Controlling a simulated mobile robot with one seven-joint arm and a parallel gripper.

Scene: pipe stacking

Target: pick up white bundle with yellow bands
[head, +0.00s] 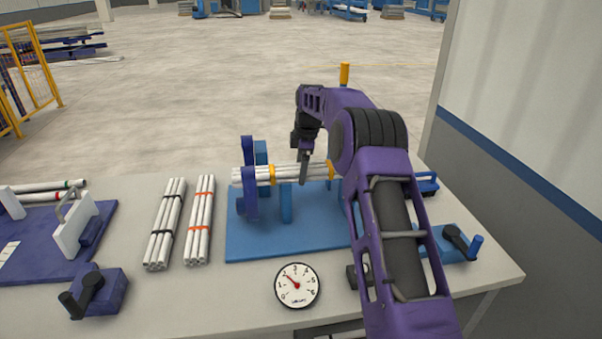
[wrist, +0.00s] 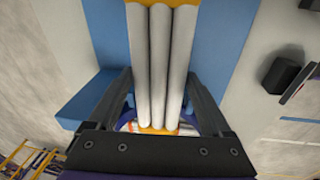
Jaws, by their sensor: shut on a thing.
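The white bundle with yellow bands (head: 258,175) lies level across the blue stand (head: 286,202) on the table, or just at its supports; I cannot tell if it touches them. My gripper (head: 305,168) comes down on it from above, near its middle, between the two yellow bands. In the wrist view the bundle's white pipes (wrist: 159,65) run between the two dark fingers of my gripper (wrist: 160,100), with a yellow band at each end. The gripper is shut on the bundle. My arm hides the right end of the bundle and part of the stand.
Two more white bundles lie left of the stand, one with black bands (head: 165,222) and one with orange bands (head: 200,220). A round gauge (head: 297,286) is in front. A purple fixture (head: 75,235) stands at left, and a wall (head: 530,120) rises at right.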

